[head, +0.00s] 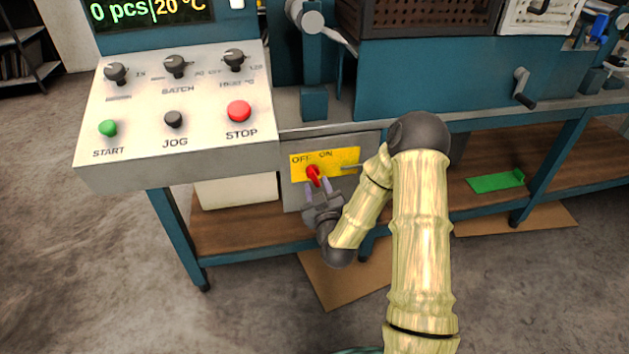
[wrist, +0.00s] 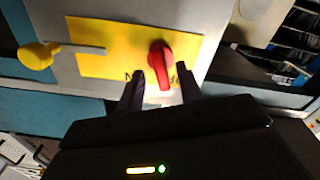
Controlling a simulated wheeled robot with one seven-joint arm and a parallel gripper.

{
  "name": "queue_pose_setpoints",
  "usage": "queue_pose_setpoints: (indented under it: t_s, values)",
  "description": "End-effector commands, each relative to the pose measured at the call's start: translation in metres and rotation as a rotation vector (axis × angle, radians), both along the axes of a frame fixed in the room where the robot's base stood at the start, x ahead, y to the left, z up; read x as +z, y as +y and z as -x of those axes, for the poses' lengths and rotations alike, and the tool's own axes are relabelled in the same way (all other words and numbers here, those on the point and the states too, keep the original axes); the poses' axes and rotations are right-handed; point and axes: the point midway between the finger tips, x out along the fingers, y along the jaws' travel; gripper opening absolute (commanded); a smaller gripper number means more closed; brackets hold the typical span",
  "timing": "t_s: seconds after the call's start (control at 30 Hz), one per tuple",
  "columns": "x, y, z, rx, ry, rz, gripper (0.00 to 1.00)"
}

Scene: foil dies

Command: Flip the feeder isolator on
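The red isolator handle (head: 313,174) sits on a yellow plate (head: 347,157) marked OFF at left and ON at right, on a grey box under the control panel. I cannot tell which label it points to. My gripper (head: 318,184) is open just in front of the handle. In the wrist view, the red handle (wrist: 161,62) shows between the two dark fingertips (wrist: 161,82), with visible gaps on both sides. The fingers partly cover the lettering on the yellow plate (wrist: 100,62).
A silver rod with a yellow knob (wrist: 37,56) sticks out beside the handle; my arm hides the knob in the head view. The control panel (head: 190,100) with START, JOG and STOP buttons overhangs at upper left. A wooden shelf (head: 240,236) lies below.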

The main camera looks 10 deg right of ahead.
Motion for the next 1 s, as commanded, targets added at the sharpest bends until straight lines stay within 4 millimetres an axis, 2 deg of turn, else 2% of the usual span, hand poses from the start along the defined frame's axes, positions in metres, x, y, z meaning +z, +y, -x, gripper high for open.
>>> queue_pose_setpoints:
  t_s: [0.1, 0.23, 0.6, 0.8, 1.0]
  values:
    - [-0.001, 0.000, -0.021, -0.001, -0.004, 0.000, 0.36]
    - [-0.001, 0.000, -0.036, 0.000, -0.002, 0.000, 0.36]
    - [0.000, 0.000, -0.042, 0.001, 0.000, 0.000, 0.36]
    - [0.000, 0.000, -0.042, 0.001, 0.000, 0.000, 0.00]
    - [0.000, 0.000, -0.042, 0.001, 0.000, -0.010, 0.00]
